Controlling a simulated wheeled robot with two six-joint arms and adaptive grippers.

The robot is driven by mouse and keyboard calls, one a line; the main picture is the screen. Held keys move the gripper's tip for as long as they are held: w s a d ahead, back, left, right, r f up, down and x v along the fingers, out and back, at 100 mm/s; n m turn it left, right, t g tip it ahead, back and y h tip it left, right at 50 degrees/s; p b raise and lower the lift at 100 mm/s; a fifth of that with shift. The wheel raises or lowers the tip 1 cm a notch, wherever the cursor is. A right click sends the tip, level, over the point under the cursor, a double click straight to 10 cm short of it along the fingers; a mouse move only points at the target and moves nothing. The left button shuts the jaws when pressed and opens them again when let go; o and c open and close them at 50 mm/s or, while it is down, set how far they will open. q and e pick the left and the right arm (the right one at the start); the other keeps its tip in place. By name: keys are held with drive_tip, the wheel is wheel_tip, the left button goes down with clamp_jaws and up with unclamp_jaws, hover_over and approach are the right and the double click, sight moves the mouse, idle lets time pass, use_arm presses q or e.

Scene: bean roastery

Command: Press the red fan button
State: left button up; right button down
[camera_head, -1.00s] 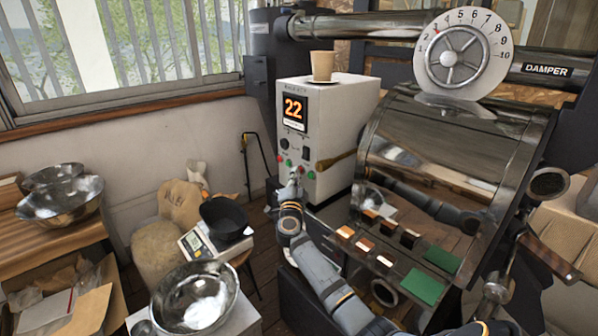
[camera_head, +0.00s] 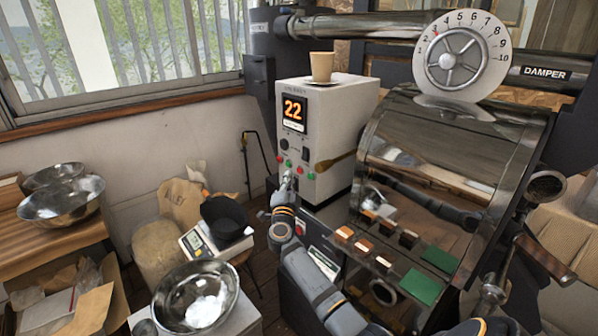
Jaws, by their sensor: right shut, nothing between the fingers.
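A row of small red and green buttons (camera_head: 297,167) runs along the lower front. The labels are too small to read, so I cannot tell which red one is the fan button. My right gripper (camera_head: 288,178) is shut and empty, its fingertips at the lower left of the box front, just below the left buttons. I cannot tell whether it touches the panel. My left gripper is out of view.
A paper cup (camera_head: 321,66) stands on the box. The metal roaster drum (camera_head: 435,150) with its damper dial (camera_head: 457,60) is to the right.

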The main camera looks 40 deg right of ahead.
drive_tip(key=a, duration=0.4)
drive_tip(key=shift+s+p, duration=0.15)
drive_tip(key=shift+p, duration=0.25)
idle(0.4)
drive_tip(key=s+a+f+n+y, duration=0.3)
drive_tip(key=f+n, duration=0.1)
drive_tip(key=f, duration=0.6)
drive_tip(key=s+a+f+n+y, duration=0.2)
drive_tip(key=f+n+y, duration=0.15)
drive_tip(key=f, duration=0.75)
drive_tip(key=s+a+f+n+y, duration=0.3)
drive_tip(key=f+n, duration=0.2)
drive_tip(key=f, duration=0.5)
drive_tip(key=s+a+f+n+g+y+p, duration=0.1)
drive_tip(key=s+a+f+n+g+y, duration=0.2)
drive_tip(key=s+f, duration=0.7)
drive_tip(key=s+a+f+n+g, duration=0.1)
drive_tip(key=s+f+n+g, duration=0.35)
drive_tip(key=s+f, duration=1.15)
drive_tip(key=s+f+g, duration=0.2)
drive_tip(key=s+g, duration=0.1)
drive_tip(key=s, duration=0.8)
drive_tip(key=s+f+g, duration=0.2)
drive_tip(key=s+g, duration=0.2)
drive_tip(key=s, duration=0.8)
drive_tip(key=shift+f+p, duration=0.4)
